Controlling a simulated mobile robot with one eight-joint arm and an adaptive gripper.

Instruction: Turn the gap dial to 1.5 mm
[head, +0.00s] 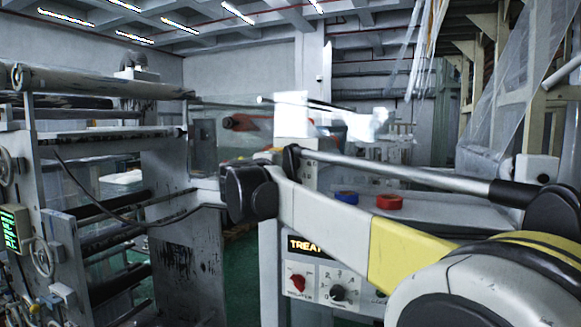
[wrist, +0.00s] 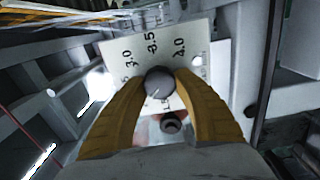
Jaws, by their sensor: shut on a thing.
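The gap dial shows in the wrist view as a round grey knob (wrist: 158,84) on a white scale plate (wrist: 120,52). The printed figures 3.0, 3.5 and 4.0 are readable; another at the left is partly cut off by a finger. A short pale mark shows on the knob's face, but I cannot tell which figure it points at. My gripper (wrist: 161,79) has its two yellow fingers shut on the knob, one on each side. The fingers hide the plate's lower parts. I cannot make out the dial or my gripper in the head view.
A smaller dark knob (wrist: 171,122) sits just below the dial, between my fingers. In the head view, a cabinet with a lit display (head: 308,246), a red switch (head: 297,282) and a black dial (head: 338,293) stands below my arm. A roller frame (head: 60,240) stands at left.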

